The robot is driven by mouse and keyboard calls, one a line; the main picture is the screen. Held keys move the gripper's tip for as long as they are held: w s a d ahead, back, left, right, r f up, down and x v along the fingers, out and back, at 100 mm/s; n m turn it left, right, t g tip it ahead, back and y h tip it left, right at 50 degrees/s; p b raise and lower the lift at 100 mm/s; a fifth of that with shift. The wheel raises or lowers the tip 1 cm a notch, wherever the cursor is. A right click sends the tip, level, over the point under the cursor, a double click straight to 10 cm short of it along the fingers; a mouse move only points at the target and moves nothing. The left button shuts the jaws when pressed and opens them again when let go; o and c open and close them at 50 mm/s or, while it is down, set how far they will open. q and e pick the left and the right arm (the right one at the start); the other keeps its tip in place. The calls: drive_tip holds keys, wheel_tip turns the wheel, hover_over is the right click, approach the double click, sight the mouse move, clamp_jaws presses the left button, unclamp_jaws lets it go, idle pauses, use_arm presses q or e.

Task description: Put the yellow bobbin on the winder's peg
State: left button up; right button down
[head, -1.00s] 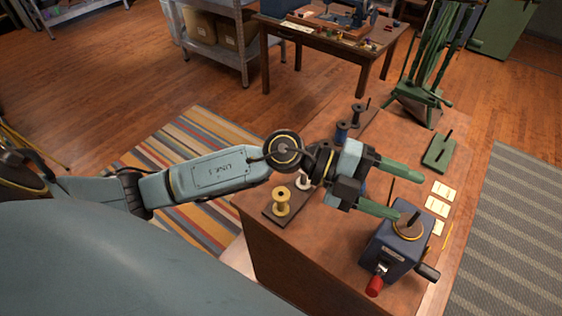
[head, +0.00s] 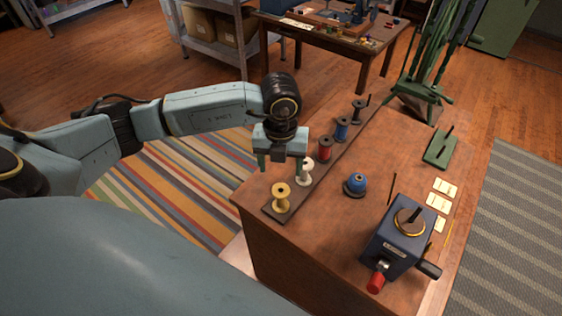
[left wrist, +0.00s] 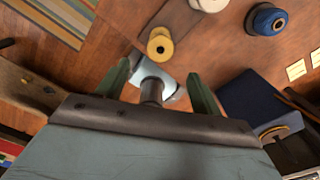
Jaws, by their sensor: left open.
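The yellow bobbin (head: 281,198) stands upright at the near end of a dark rack (head: 309,180) on the table; the left wrist view also shows it (left wrist: 160,44), beyond the fingertips. My left gripper (head: 281,166) is open and empty, fingers pointing down, above and just behind the bobbin in the head view. The winder (head: 392,249) is a dark blue box at the table's right front. Its upright peg (head: 414,217) is bare, rising from a brass-rimmed disc. My right gripper is not in view.
White (head: 305,173), red (head: 325,149), blue (head: 342,129) and black (head: 358,110) bobbins line the rack. A blue round item (head: 355,184) stands between rack and winder. A thin upright rod (head: 391,189) is near the winder. Cards (head: 440,204) lie right; bare tabletop lies mid-table.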

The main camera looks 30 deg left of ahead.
sight(281, 187)
use_arm(q)
wheel_tip(281, 187, down, 9)
drive_tip(key=b, duration=0.6)
drive_tip(key=shift+f, duration=0.1)
drive_tip(key=c, duration=0.6)
